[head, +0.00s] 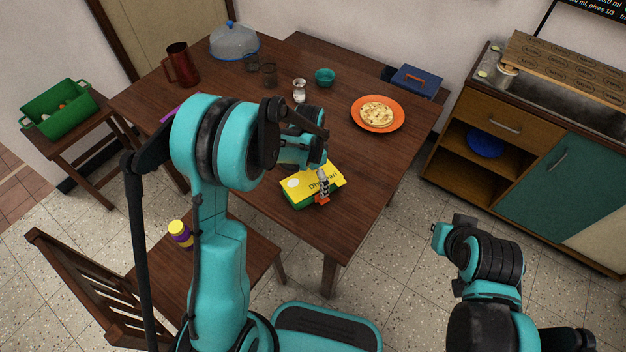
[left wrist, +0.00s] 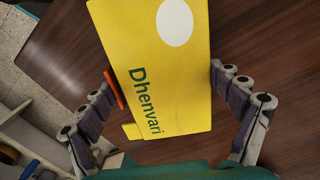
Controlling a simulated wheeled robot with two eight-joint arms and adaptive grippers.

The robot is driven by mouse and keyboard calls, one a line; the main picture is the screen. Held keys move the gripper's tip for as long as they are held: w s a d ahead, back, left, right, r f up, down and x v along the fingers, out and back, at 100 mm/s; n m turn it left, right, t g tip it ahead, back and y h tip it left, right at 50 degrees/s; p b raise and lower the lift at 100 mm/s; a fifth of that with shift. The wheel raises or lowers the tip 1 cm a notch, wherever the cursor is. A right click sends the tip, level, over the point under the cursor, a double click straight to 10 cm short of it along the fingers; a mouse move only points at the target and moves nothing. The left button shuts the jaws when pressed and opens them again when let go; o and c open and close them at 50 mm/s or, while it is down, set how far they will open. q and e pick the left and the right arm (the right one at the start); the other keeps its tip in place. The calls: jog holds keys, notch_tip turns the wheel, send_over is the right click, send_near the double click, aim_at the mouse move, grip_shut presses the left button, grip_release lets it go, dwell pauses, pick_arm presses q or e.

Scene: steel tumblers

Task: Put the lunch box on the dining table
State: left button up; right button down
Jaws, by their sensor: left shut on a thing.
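The lunch box (head: 312,187) has a yellow lid lettered "Dhenvari", a green lower part and an orange piece at its side. It is at the near right part of the dining table (head: 350,215); I cannot tell whether it touches the top. My left gripper (head: 324,186) is shut on it. In the left wrist view the yellow lid (left wrist: 160,75) lies between the two fingers (left wrist: 165,88), with the orange piece by the left finger. My right arm shows at lower right, but its gripper fingers are not visible.
An orange plate with flatbread (head: 377,113), a teal bowl (head: 325,76), a shaker (head: 299,91), glasses, a brown jug (head: 182,65) and a domed cover (head: 234,42) stand farther back. A chair (head: 100,290) is at lower left. A blue box (head: 417,81) lies beyond the table.

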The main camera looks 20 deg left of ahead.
aim_at(311, 178)
pick_arm(q)
jog(key=o, duration=1.5)
jog(key=shift+r+p, duration=0.2)
jog(key=shift+p, duration=0.1)
notch_tip(311, 178, up, 12)
jog(key=f+p, duration=0.1)
jog(key=p, duration=0.3)
jog(key=shift+s+a+r+n+t+y, duration=0.1)
jog(key=shift+s+a+r+n+t, duration=0.45)
jog(key=shift+s+r+n+t, duration=1.65)
jog(key=shift+s+a+r+n+t+y, duration=0.1)
jog(key=shift+s+a+r+n+t, duration=0.4)
jog(key=shift+s+r, duration=2)
jog(key=shift+s+a+r+n+t+y, duration=0.1)
jog(key=shift+s+a+r+n+t, duration=0.95)
jog(key=shift+s, duration=2.65)
jog(key=shift+d+f+n, duration=0.15)
jog(key=shift+d+n, duration=0.3)
